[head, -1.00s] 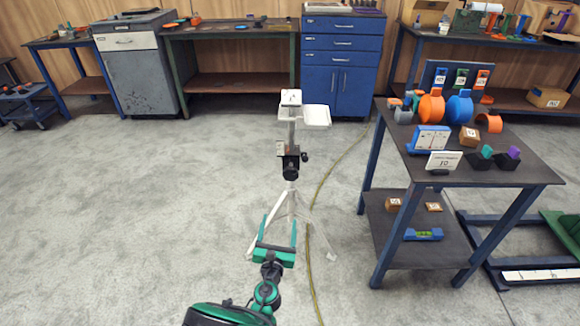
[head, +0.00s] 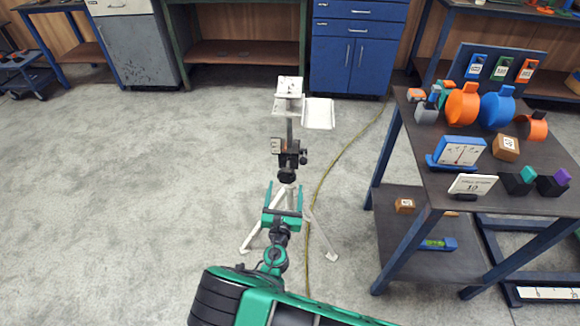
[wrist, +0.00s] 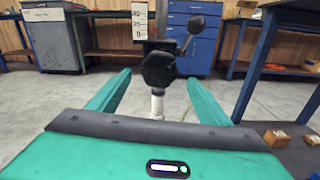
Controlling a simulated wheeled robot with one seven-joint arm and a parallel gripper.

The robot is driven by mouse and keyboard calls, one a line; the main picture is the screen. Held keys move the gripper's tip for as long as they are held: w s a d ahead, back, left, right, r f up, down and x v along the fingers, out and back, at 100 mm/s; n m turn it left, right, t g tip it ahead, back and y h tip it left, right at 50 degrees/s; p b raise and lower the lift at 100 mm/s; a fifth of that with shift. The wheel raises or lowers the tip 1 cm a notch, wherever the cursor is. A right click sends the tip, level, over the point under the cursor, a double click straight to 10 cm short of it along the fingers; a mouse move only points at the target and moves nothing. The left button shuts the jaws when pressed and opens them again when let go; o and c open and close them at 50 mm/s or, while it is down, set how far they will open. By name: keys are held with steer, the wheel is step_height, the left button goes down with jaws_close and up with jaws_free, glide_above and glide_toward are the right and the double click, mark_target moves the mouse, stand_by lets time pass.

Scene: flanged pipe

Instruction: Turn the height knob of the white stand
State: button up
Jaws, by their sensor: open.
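The white stand (head: 289,105) is a tripod with a flat white top and a side tray, in the middle of the head view. A black clamp block (head: 289,146) with a small scale plate sits on its post. A black faceted knob (wrist: 158,69) shows below the block in the wrist view, and a ball-ended lever (wrist: 196,24) stands to its right. My gripper (head: 284,190) is open, with its green fingers either side of the stand's line just below the knob. The knob appears between and beyond the fingertips in the wrist view; contact cannot be told.
A dark worktable (head: 425,185) with pipe clamps, a gauge and small blocks stands close on the right. A cable (head: 343,152) runs along the floor beside the stand. Cabinets (head: 358,50) and benches line the back. The floor at left is clear.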

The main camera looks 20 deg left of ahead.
mark_target(287, 170)
steer(key=x, duration=0.9)
steer(key=shift+w+a, duration=0.2)
steer(key=shift+w, duration=0.2)
